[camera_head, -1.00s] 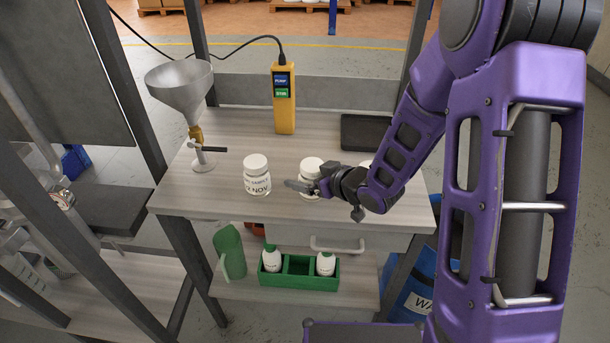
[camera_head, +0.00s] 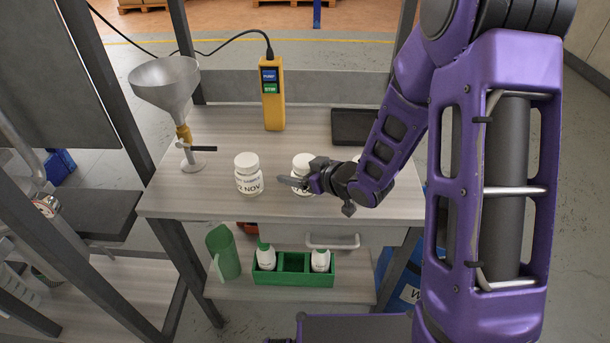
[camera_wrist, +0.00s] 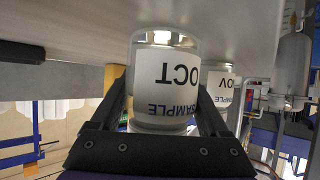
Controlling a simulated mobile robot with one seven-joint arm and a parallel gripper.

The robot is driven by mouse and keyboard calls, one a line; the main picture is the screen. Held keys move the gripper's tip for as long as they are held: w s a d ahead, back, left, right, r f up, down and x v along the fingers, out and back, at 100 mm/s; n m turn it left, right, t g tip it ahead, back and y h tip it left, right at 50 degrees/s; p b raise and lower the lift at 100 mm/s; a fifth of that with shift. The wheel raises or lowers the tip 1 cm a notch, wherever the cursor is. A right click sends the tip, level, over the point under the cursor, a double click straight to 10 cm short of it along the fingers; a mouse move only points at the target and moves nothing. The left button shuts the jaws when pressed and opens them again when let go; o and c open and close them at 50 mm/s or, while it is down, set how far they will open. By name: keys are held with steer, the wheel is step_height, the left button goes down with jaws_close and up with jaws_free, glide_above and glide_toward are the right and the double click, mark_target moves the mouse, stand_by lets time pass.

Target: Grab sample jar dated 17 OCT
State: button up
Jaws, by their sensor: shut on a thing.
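A white-lidded jar stands in the middle of the table in the head view (camera_head: 303,160), mostly hidden by my gripper (camera_head: 298,184). In the wrist view, upside down, my gripper (camera_wrist: 161,92) has its fingers on both sides of a jar (camera_wrist: 168,68) whose label reads OCT and SAMPLE; the day number is not visible. The gripper is shut on this jar. A second jar (camera_head: 248,177), its label ending in "2 NOV", stands to the left; a NOV label also shows behind in the wrist view (camera_wrist: 220,82). A third white lid is mostly hidden behind my arm.
A metal funnel on a stand (camera_head: 165,84) is at the table's left. A yellow pendant (camera_head: 273,98) stands at the back, and a dark tray (camera_head: 352,127) lies back right. A green caddy (camera_head: 293,275) with bottles and a green jug (camera_head: 223,252) are on the lower shelf.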

steer(key=shift+c, duration=0.9)
